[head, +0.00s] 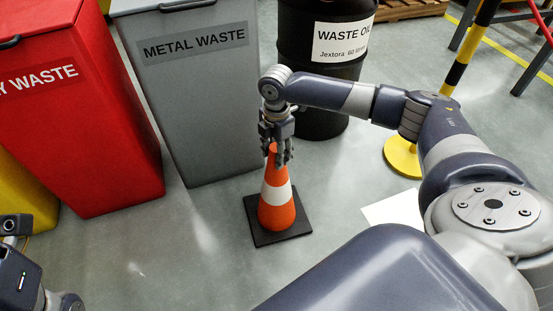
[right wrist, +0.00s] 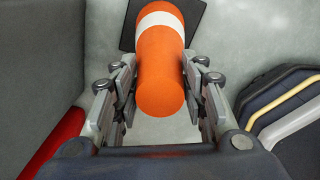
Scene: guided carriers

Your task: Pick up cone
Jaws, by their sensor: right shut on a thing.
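An orange cone (head: 276,211) with a white band and a square black base (head: 262,238) stands upright in the middle of the head view. Its base appears to rest on the floor. My right gripper (head: 278,158) is at the top of the cone, pointing down, shut on it. In the right wrist view, the cone (right wrist: 161,75) lies between the two fingers of the right gripper (right wrist: 160,88). At the lower left of the head view, part of my left arm shows, but its gripper's fingers are not visible.
A grey metal waste bin (head: 197,110) and a red bin (head: 90,130) stand left of the cone. A black waste oil drum (head: 300,55) stands behind it. A yellow-black post with a yellow base (head: 401,160) is at the right. A white sheet (head: 390,212) lies on the floor.

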